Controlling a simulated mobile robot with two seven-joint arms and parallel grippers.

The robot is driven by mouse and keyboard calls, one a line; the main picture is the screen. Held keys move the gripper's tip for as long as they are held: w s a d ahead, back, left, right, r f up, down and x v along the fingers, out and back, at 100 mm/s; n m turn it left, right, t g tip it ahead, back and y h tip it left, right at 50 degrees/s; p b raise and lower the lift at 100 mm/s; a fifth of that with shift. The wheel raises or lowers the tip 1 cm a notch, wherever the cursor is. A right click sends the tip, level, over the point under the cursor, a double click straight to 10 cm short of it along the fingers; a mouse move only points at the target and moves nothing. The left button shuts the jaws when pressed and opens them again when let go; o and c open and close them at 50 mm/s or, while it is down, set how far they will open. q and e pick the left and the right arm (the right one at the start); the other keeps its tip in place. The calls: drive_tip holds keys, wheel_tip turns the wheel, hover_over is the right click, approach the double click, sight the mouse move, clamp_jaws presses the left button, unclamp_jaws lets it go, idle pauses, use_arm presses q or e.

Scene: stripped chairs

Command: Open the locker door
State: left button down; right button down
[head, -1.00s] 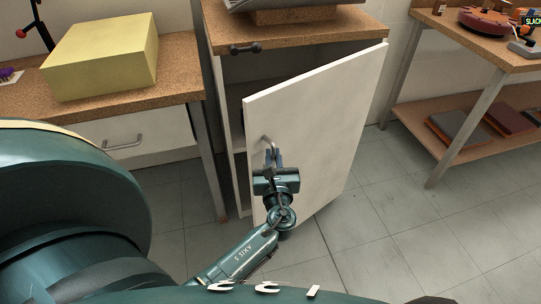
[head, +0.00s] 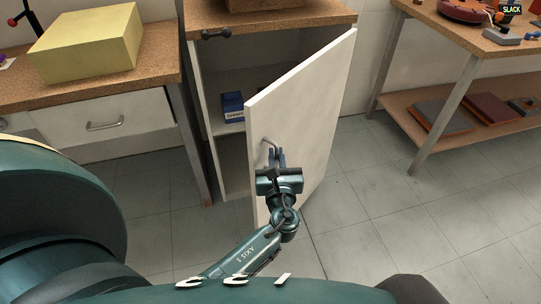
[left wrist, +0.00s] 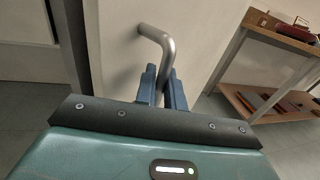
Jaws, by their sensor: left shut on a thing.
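The white locker door (head: 305,115) stands partly open, swung out from the locker (head: 195,60) and hinged on its right side. My left gripper (head: 275,158) is shut on the door handle (head: 268,144), a bent grey metal bar near the door's free left edge. The left wrist view also shows the handle (left wrist: 158,38) between the two blue fingers of my left gripper (left wrist: 162,85). Inside the locker, a blue box (head: 232,107) sits on a shelf. My right gripper is not in view.
A workbench (head: 80,95) with a yellow box (head: 85,42) and a drawer stands left of the locker. A wooden table (head: 480,40) with a lower shelf stands at right. The tiled floor (head: 400,220) between is clear.

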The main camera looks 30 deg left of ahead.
use_arm(q)
drive_tip(key=shift+d+r, duration=0.1)
drive_tip(key=shift+d, duration=0.3)
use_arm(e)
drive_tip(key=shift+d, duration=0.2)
use_arm(q)
drive_tip(key=c, duration=1.6)
unclamp_jaws()
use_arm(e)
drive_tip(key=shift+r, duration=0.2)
